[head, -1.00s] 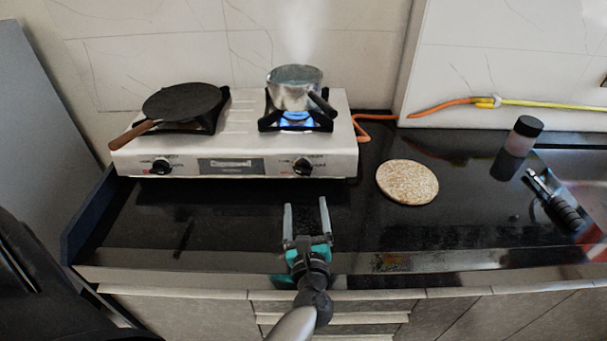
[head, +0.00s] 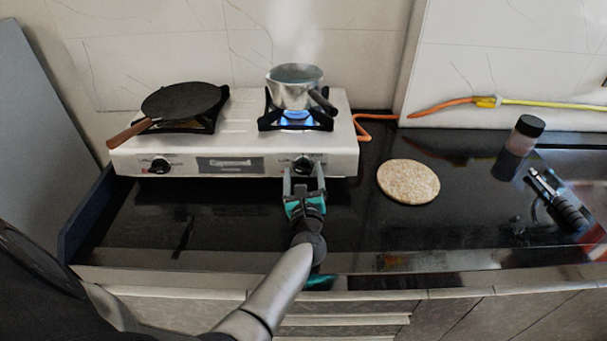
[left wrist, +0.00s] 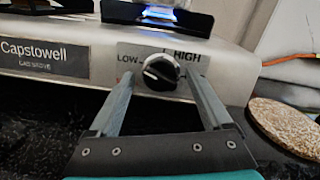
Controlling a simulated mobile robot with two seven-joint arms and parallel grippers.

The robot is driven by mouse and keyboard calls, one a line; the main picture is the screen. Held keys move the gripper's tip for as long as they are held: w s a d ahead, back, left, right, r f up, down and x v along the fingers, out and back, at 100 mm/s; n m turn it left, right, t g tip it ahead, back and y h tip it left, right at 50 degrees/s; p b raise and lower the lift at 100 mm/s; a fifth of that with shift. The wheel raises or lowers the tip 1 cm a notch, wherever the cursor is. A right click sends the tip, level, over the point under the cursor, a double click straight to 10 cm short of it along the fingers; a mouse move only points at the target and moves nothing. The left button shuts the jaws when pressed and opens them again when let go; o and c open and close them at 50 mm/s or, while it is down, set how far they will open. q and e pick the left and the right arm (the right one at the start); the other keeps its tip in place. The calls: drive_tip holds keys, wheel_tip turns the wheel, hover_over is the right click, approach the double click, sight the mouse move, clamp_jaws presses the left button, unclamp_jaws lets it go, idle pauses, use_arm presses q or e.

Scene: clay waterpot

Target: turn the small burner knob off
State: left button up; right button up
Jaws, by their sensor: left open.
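The two-burner stove (head: 235,150) stands on the counter. Its right knob (head: 303,165) is black and sits below the lit burner; it also shows in the left wrist view (left wrist: 161,73) between the words LOW and HIGH, its white mark tilted. A blue flame (head: 295,116) burns under the steaming pot (head: 294,88). The left knob (head: 160,167) is below the burner with the pan. My left gripper (head: 304,172) is open, its fingers (left wrist: 161,85) on either side of the right knob, without clear contact.
A dark flat pan (head: 181,101) rests on the left burner, its handle jutting left. The counter before the stove is mostly clear.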

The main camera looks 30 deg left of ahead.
use_arm(q)
drive_tip(key=shift+c, duration=0.2)
clamp_jaws()
idle(0.4)
